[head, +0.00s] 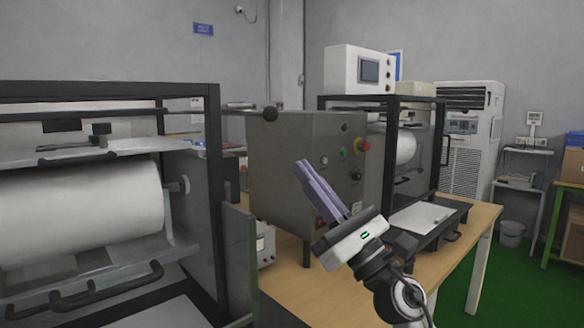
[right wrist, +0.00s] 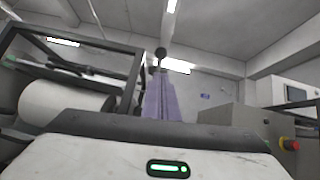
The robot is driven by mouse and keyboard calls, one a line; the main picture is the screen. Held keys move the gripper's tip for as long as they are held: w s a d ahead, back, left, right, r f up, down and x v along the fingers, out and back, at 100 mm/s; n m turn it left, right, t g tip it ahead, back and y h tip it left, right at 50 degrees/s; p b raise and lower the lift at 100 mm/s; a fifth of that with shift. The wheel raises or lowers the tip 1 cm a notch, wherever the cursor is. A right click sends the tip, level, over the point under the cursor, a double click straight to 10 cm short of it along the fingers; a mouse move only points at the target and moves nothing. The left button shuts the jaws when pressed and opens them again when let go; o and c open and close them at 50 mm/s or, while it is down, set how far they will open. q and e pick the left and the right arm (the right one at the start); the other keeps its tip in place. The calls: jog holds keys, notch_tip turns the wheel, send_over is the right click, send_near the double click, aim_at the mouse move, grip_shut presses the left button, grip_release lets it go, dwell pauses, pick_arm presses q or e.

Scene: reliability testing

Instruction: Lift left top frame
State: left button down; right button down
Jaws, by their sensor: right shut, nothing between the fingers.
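The left top frame (head: 110,89) is a dark bar structure over the left machine in the head view. A black ball knob (head: 269,114) stands out to the right of it on a thin rod. The frame (right wrist: 112,45) fills the left of the right wrist view, with the ball knob (right wrist: 161,53) just beyond my fingertips in the picture. My right gripper (head: 303,170) points up and to the left, its purple fingers shut and empty. In the head view it is below and right of the knob and looks apart from it. My left gripper is not in view.
A large white roll (head: 80,208) lies inside the left machine. A grey control box (head: 290,170) with a red button stands behind my right gripper on the wooden table (head: 300,285). A second framed machine (head: 425,150) stands to the right.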

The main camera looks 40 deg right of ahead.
jog(key=b+v, duration=0.1)
jog(key=v, duration=0.3)
jog(key=shift+s, duration=0.35)
